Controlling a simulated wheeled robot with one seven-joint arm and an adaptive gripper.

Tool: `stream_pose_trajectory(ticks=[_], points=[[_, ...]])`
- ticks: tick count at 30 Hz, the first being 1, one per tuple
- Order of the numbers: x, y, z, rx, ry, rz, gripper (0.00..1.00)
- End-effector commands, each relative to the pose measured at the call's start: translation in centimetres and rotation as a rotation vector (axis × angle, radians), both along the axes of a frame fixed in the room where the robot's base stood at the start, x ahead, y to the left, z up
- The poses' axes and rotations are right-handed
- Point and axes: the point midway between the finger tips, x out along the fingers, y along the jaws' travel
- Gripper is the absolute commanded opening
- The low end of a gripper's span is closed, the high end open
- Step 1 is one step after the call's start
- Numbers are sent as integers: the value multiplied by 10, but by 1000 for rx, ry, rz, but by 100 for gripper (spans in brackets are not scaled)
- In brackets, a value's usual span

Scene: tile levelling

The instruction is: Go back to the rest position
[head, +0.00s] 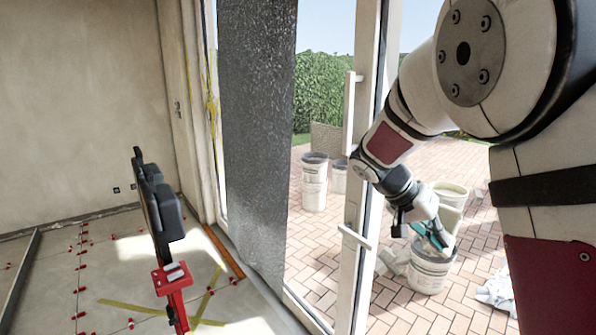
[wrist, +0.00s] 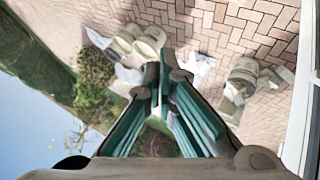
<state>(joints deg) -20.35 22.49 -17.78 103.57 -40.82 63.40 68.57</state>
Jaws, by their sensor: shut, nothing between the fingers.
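My gripper (head: 434,240) hangs from my raised arm at the right of the head view, tilted downward. In that view it appears in front of a white bucket (head: 431,271) on the brick paving; I cannot tell how far apart they are. In the wrist view, the teal fingers of my gripper (wrist: 165,68) come together at their tips. They are shut with nothing held between them.
A glass door frame with a white handle (head: 356,237) stands left of my arm. Several buckets (head: 315,183) stand on the paving outside. Red levelling pieces (head: 80,267) dot the floor tiles at left. A red and black upright object (head: 158,205) stands in front.

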Motion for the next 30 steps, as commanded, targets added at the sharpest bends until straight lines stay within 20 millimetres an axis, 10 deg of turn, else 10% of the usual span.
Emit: stream_pose_trajectory(ticks=[15, 30], points=[[-151, 45, 64, 444, 0, 391, 0], [-260, 100, 76, 507, -136, 821, 0]])
